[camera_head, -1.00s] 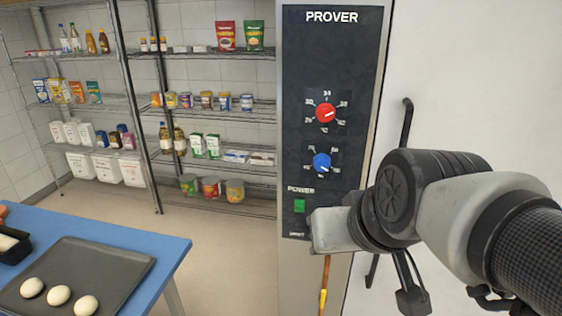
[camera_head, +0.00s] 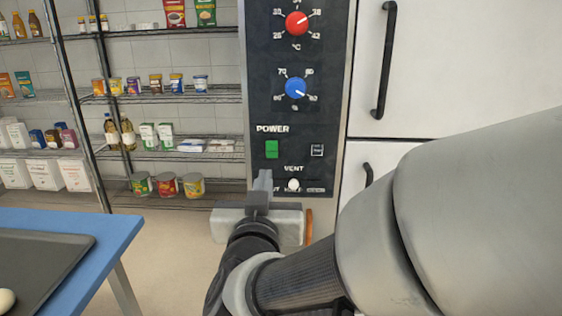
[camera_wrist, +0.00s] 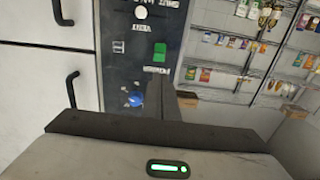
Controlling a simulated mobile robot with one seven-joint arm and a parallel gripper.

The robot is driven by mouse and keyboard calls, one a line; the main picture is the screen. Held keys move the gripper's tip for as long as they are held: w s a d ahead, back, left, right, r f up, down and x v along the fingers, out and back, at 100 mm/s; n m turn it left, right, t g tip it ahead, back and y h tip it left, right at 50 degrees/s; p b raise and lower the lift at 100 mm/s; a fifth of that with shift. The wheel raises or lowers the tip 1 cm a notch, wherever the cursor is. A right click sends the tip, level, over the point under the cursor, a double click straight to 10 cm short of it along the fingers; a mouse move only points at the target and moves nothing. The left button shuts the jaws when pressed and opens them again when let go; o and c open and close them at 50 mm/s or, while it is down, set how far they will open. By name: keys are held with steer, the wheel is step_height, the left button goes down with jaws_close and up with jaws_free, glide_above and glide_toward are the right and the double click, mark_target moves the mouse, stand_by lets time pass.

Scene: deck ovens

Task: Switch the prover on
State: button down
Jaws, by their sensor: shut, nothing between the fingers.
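The prover's dark control panel (camera_head: 323,125) fills the upper middle of the head view. Its green power switch (camera_head: 271,149) sits under the POWER label and also shows in the wrist view (camera_wrist: 159,52), where the panel appears upside down. My gripper (camera_head: 263,176) is shut and empty, with its fingers pointing up just below the green switch in the head view. Whether the switch is on or off is not clear.
A red knob (camera_head: 296,24) and a blue knob (camera_head: 295,88) sit above the switch; a small white vent knob (camera_head: 293,185) is below right. White doors with black handles (camera_head: 383,60) are at right. Wire shelves stand behind at left, and a blue table (camera_head: 95,222) is at lower left.

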steer(key=shift+d, duration=0.1)
stand_by(0.3)
glide_toward(272, 145)
steer(key=w, duration=0.6)
steer(key=shift+w, duration=0.25)
